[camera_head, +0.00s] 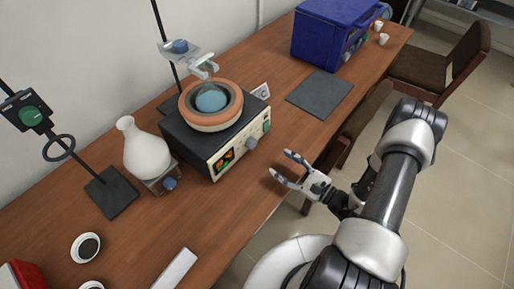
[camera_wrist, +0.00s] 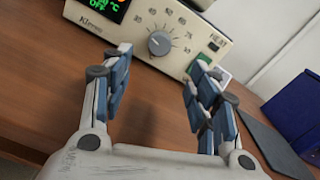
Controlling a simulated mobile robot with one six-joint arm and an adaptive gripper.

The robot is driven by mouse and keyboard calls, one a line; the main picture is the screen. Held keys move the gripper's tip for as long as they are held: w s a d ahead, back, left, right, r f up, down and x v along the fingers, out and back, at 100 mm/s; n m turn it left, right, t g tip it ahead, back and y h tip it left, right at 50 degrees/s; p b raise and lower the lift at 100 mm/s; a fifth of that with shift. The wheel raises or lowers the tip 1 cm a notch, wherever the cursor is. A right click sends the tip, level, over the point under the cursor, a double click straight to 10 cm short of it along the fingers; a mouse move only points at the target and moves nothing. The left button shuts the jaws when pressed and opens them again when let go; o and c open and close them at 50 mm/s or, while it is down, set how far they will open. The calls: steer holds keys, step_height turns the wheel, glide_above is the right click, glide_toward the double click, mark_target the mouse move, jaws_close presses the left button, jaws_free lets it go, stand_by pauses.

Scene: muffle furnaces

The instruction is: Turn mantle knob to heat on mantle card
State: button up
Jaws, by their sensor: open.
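The heating mantle (camera_head: 190,137) is a dark box with a cream front panel and an orange-brown ring on top. Its grey knob (camera_head: 251,143) is on the front panel; in the wrist view the knob (camera_wrist: 160,43) has a numbered dial around it. The display (camera_wrist: 105,7) reads OFF. My gripper (camera_head: 280,163) is open and empty, in front of the panel, apart from the knob. In the wrist view the knob shows between the fingers (camera_wrist: 161,62).
A round flask (camera_head: 211,101) sits in the mantle below a clamp on a stand. A white flask (camera_head: 146,155) stands at left. A dark mat (camera_head: 319,93) and a blue box (camera_head: 331,30) are farther right. The table in front of the panel is clear.

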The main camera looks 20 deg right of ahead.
mark_target(254, 145)
steer(key=b+x, duration=0.2)
steer(key=x, duration=0.9)
steer(key=shift+w+a, duration=0.2)
steer(key=shift+w, duration=0.1)
steer(key=c, duration=1.1)
steer(key=shift+o, duration=0.2)
